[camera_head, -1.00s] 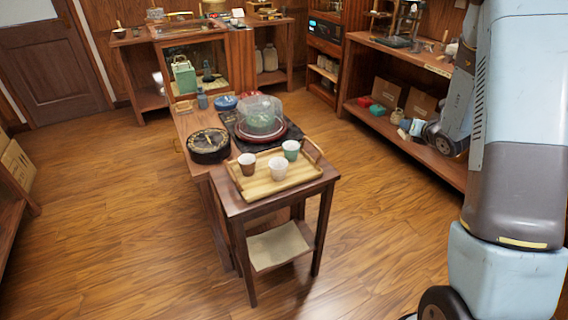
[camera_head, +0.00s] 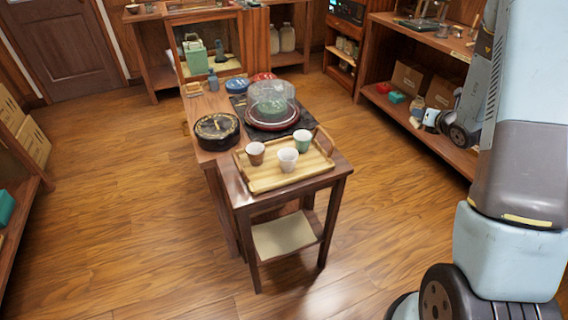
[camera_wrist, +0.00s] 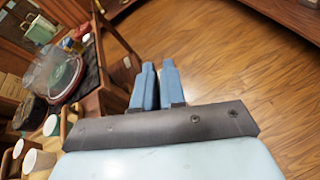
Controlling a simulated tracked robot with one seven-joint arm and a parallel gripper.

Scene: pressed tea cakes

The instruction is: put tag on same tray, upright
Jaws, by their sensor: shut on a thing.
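My gripper (camera_wrist: 157,88) shows its two blue fingers close together in the wrist view, over the floor to the right of the small table. It is shut on a thin thing that I take to be the tag; the fingers hide it. A wooden tray (camera_head: 264,185) with handles stands on the table's near end, holding a brown cup (camera_head: 256,153), a white cup (camera_head: 288,160) and a green cup (camera_head: 302,141). Behind it, a red round tray (camera_head: 283,124) sits under a clear dome (camera_head: 271,97) with something green inside. No tag shows on either tray.
A black round container (camera_head: 217,131) stands left of the red tray. Blue containers (camera_head: 237,85) and a bottle (camera_head: 213,80) stand at the far end. Shelves line both sides and the back. The wooden floor (camera_head: 130,210) around the table is clear.

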